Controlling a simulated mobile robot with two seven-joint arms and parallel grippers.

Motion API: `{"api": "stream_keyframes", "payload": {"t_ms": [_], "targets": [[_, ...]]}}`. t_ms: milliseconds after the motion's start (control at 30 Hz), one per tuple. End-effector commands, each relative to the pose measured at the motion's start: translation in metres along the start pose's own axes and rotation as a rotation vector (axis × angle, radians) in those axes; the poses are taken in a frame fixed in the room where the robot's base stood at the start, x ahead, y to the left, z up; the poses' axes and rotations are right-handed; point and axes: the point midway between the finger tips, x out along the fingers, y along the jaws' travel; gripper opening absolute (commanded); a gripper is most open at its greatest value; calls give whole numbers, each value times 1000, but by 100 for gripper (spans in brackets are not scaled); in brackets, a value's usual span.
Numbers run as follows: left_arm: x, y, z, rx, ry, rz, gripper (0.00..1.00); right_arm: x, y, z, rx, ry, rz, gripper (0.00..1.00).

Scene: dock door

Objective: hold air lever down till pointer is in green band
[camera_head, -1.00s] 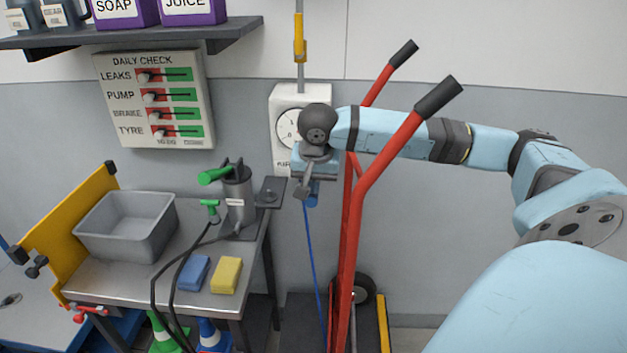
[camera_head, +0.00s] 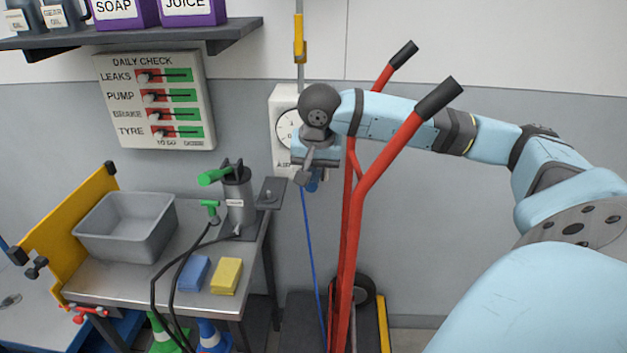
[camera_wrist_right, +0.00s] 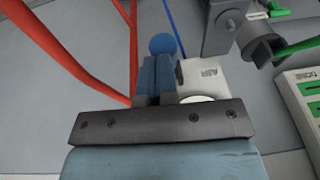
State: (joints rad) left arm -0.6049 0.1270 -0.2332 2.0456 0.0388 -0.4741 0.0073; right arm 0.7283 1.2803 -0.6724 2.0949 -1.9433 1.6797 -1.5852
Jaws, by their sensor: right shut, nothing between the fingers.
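The white air box (camera_head: 284,158) hangs on the wall with a round gauge (camera_head: 285,128) on its front. My right arm covers the gauge's right part; I cannot make out its pointer or green band. My right gripper (camera_head: 309,182) is shut and empty in front of the box's lower right. In the right wrist view its closed fingers (camera_wrist_right: 155,82) sit beside the AIR label (camera_wrist_right: 209,73). A blue ball-shaped knob (camera_wrist_right: 161,43), apparently the air lever's end, shows just beyond the fingertips; I cannot tell whether they touch. My left gripper is out of view.
A blue hose (camera_head: 311,250) runs down from the box area. A steel bench (camera_head: 150,285) with a grey bin (camera_head: 125,235) and pump (camera_head: 238,195) stands left.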

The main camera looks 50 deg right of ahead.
Motion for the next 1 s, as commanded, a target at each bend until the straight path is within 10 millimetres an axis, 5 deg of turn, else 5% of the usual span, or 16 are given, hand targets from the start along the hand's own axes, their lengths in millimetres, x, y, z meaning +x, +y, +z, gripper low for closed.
{"api": "stream_keyframes", "payload": {"t_ms": [200,400,1000], "targets": [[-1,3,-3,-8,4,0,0,-53,-1,0,0,3,-5,0],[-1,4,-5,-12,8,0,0,-86,-1,0,0,1,-4,0],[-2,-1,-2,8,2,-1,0,-98,0,0,0,0,-1,0]]}}
